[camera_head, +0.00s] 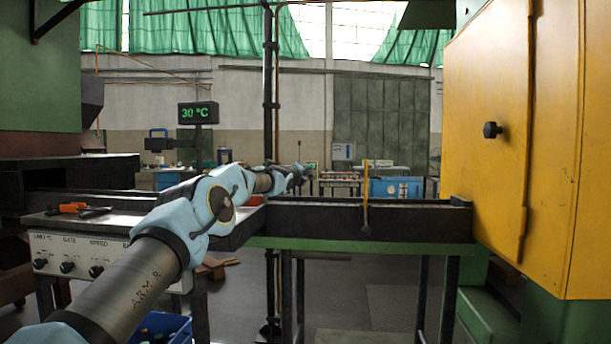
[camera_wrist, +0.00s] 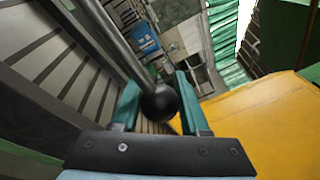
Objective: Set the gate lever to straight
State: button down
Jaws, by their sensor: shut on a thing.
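The gate lever (camera_wrist: 126,50) is a grey rod with a round black knob (camera_wrist: 160,102). In the wrist view the rod runs from the top edge down to the knob. My gripper (camera_wrist: 160,108) has its two teal fingers on either side of the knob and is shut on it. In the head view my gripper (camera_head: 298,173) is small and far off, at the end of my outstretched arm above the dark conveyor channel. My arm and gripper hide most of the lever there, so its angle is hard to tell.
The dark channel (camera_head: 415,222) runs across to a yellow cabinet (camera_head: 490,170) at right. A thin yellow post (camera_head: 365,190) stands at the channel. A control panel (camera_head: 85,258) with knobs, orange-handled pliers (camera_head: 72,208) and a blue bin (camera_head: 168,328) are at lower left.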

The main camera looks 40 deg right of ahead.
jog(key=shift+r, duration=0.2)
jog(key=c, duration=0.9)
grip_release()
jog(key=o, duration=0.5)
jog(key=shift+w+f, duration=0.1)
jog(key=shift+f, duration=0.05)
jog(key=shift+f, duration=0.1)
jog(key=b+v, duration=0.2)
jog(key=b, duration=0.2)
jog(key=shift+f+b, duration=0.2)
jog(key=shift+b, duration=0.2)
jog(key=b+v, duration=0.1)
jog(key=v, duration=0.2)
jog(key=b+v, duration=0.4)
jog(key=v, duration=0.1)
jog(key=shift+s+a+r, duration=0.25)
jog(key=shift+r, duration=0.05)
jog(key=shift+s, duration=0.1)
